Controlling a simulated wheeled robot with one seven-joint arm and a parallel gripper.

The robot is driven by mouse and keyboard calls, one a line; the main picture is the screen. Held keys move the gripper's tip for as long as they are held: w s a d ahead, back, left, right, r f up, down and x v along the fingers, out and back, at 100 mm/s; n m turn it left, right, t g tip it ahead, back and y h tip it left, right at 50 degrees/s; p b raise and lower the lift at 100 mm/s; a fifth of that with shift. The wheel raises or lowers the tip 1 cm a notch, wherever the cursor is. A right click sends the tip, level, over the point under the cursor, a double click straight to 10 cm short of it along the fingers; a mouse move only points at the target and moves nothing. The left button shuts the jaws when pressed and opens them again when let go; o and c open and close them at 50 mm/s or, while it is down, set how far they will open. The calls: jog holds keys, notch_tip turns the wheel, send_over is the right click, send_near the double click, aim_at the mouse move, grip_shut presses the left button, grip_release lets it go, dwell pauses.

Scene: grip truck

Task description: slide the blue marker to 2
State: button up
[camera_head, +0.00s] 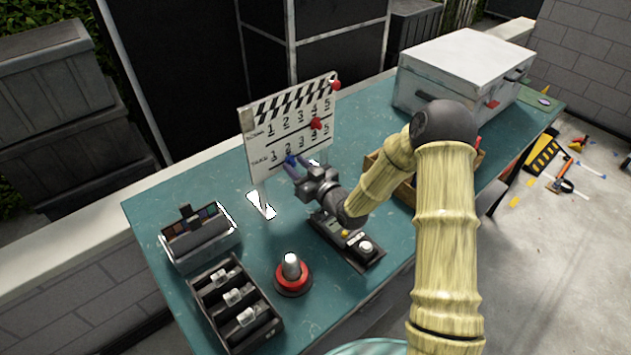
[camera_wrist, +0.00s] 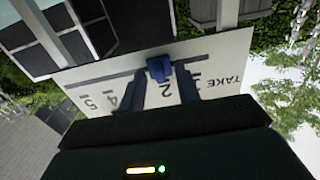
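A white clapperboard-style board (camera_head: 262,135) stands upright on the teal table, with rows of numbers and slots. The blue marker (camera_head: 290,158) sits on its lower row, near my gripper (camera_head: 298,170). In the wrist view the board appears upside down. There the blue marker (camera_wrist: 158,68) is on the dark slot line, beside the printed 2 (camera_wrist: 165,90). My gripper's two fingers (camera_wrist: 160,78) are on either side of the marker, with what looks like a small gap on each side. A finger hides part of the number row.
Red markers sit on the board's upper part (camera_head: 335,85) and middle row (camera_head: 316,123). A red-based object (camera_head: 293,278), a dark compartment tray (camera_head: 235,305) and a palette box (camera_head: 198,235) stand at the front left. A white case (camera_head: 465,70) is at the back right.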

jog(key=b+v, duration=0.3)
jog(key=v, duration=1.4)
jog(key=shift+b, duration=0.35)
jog(key=shift+a, duration=0.1)
jog(key=s+d+m+g+h+p, duration=0.35)
jog(key=d+g+h, duration=0.3)
jog(key=h, duration=0.35)
jog(key=s+d+r+m+g+h+p, duration=0.1)
jog(key=s+r+m+g, duration=0.3)
jog(key=s, duration=0.7)
jog(key=shift+s+d+r+g+p, duration=0.25)
jog(key=shift+r+g+p, duration=0.2)
jog(key=shift+r+p, duration=0.4)
